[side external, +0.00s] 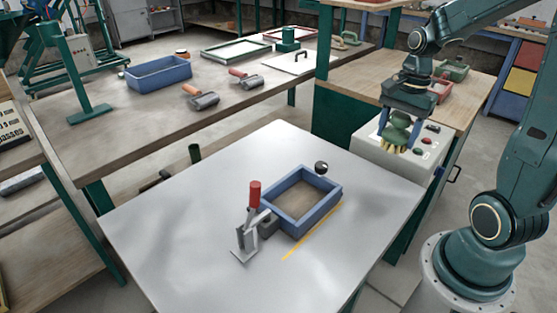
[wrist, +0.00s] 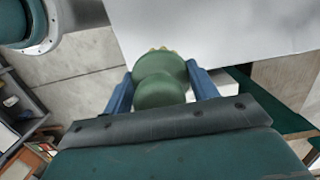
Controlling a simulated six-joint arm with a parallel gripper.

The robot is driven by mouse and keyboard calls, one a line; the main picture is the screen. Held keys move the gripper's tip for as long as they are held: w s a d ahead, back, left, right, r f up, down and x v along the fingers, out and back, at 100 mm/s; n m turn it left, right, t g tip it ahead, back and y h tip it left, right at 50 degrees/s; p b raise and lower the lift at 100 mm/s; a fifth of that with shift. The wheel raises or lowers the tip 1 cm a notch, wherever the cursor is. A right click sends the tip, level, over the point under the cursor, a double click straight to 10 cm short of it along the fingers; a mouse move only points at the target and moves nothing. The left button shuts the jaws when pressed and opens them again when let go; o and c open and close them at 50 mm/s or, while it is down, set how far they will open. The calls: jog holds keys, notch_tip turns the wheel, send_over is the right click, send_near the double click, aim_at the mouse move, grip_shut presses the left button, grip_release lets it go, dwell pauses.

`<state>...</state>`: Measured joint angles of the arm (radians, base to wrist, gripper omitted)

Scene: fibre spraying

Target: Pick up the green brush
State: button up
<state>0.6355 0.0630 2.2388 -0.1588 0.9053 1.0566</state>
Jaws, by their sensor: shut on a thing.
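The green brush (side external: 398,130) has a rounded green body and pale yellow bristles pointing down. My gripper (side external: 398,126) is shut on it, with one blue finger on each side. In the side view it is held near the white control box at the right; the exact gap below the bristles is hard to judge. In the wrist view the brush's green knob and body (wrist: 160,85) sit between the blue fingers of my gripper (wrist: 162,78). Only a bit of the bristles shows there.
A grey-white table (side external: 180,215) holds a blue frame (side external: 320,221), a red-handled clamp (side external: 250,220) and a black ball knob (side external: 321,167). The white control box (side external: 400,165) has red and green buttons. A wooden bench (side external: 125,108) stands behind with trays and rollers.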

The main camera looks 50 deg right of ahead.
aim_at(398, 116)
notch_tip(398, 116, up, 7)
jog(key=shift+f, duration=0.1)
dwell(0.6)
jog(key=o, duration=0.6)
jog(key=c, duration=0.4)
jog(key=shift+w+a+f, duration=0.2)
jog(key=shift+w+a, duration=0.05)
jog(key=shift+w, duration=0.1)
jog(key=w+a+f+n, duration=0.3)
jog(key=a, duration=0.4)
jog(key=w+a+f+n, duration=0.3)
jog(key=w+a+f, duration=0.1)
jog(key=a, duration=0.3)
jog(key=w+a+f+n+g, duration=0.1)
jog(key=w+a+f+n, duration=0.2)
jog(key=a, duration=0.4)
jog(key=shift+w+a+f, duration=0.25)
jog(key=shift+w+f, duration=0.1)
jog(key=shift+w, duration=0.3)
